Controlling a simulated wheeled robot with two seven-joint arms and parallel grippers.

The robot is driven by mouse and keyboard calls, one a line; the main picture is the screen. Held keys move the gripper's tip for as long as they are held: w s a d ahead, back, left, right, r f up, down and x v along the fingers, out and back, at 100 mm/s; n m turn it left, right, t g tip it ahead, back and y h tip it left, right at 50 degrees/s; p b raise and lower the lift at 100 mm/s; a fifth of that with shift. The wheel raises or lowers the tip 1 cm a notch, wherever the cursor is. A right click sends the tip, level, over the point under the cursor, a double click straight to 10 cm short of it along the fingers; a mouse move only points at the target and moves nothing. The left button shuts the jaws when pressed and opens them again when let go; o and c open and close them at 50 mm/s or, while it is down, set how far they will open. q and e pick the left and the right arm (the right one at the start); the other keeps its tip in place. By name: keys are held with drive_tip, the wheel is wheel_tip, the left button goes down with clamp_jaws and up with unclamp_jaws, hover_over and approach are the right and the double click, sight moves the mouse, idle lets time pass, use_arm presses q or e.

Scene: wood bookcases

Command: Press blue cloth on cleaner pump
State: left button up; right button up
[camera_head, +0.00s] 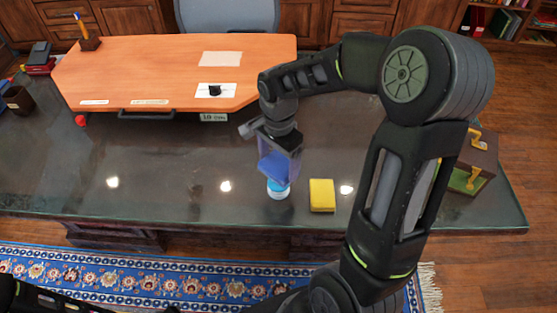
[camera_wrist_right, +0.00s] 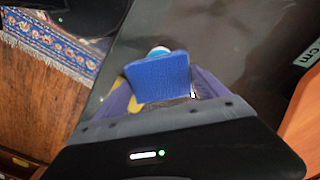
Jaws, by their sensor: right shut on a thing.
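My right gripper (camera_head: 279,150) is shut on a blue cloth (camera_head: 275,167), which also shows between the fingers in the right wrist view (camera_wrist_right: 160,77). The cloth is held over the cleaner bottle (camera_head: 278,189), which has a white body and a blue upper part and stands near the desk's front edge. In the right wrist view the top of the bottle (camera_wrist_right: 158,51) shows just past the cloth's edge. The cloth hides the pump, and I cannot tell whether the two touch. My left gripper is not in view.
A yellow sponge (camera_head: 321,195) lies right of the bottle on the dark desk (camera_head: 150,180). An orange raised desk top (camera_head: 150,65) with papers is behind. A brown box with yellow trim (camera_head: 478,160) stands at the right end. The desk's left front is clear.

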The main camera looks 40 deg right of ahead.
sight(278, 165)
drive_tip(key=shift+f+b, duration=0.95)
drive_tip(key=shift+f, duration=0.1)
idle(2.1)
drive_tip(key=shift+r, duration=0.1)
drive_tip(key=shift+r+p, duration=2.5)
drive_tip(key=shift+r, duration=1)
